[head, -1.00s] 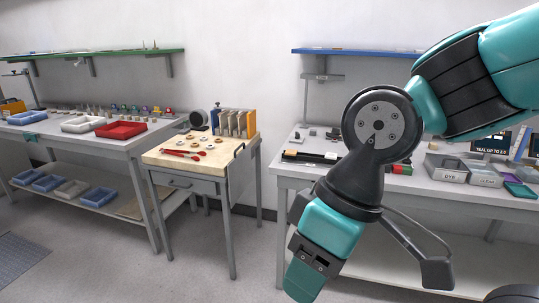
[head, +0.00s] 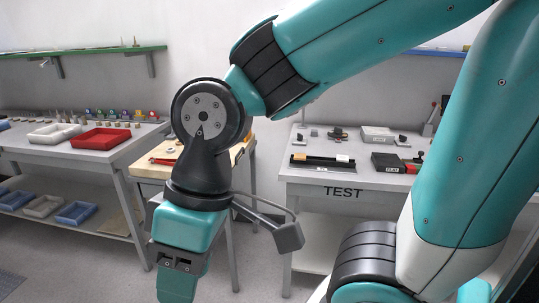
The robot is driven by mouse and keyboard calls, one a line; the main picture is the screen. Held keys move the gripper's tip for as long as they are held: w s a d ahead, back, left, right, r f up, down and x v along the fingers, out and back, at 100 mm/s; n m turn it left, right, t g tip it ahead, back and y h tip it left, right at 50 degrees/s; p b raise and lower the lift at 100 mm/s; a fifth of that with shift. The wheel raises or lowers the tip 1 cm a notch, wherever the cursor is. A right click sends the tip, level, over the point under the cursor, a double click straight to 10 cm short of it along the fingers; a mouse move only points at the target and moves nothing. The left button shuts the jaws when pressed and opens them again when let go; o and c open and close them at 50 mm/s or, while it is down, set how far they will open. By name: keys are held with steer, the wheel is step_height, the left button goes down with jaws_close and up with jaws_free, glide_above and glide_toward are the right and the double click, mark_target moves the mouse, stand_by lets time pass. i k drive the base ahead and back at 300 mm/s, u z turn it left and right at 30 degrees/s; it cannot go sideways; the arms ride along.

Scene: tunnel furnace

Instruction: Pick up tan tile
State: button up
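I cannot pick out the tan tile for certain. My wrist runs down toward the bottom edge at the left of centre, and my gripper's fingers do not show.
The wooden-topped table (head: 120,160) stands between the left bench and the TEST bench (head: 300,178). A red tray (head: 100,138) and a white tray (head: 55,133) sit on the left bench. A black box (head: 388,162) and a pale box (head: 377,134) sit on the TEST bench.

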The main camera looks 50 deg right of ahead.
mark_target(298, 156)
steer(key=z, duration=0.1)
steer(key=i, duration=0.75)
steer(key=z, duration=0.85)
steer(key=i, duration=0.6)
steer(key=z, duration=0.5)
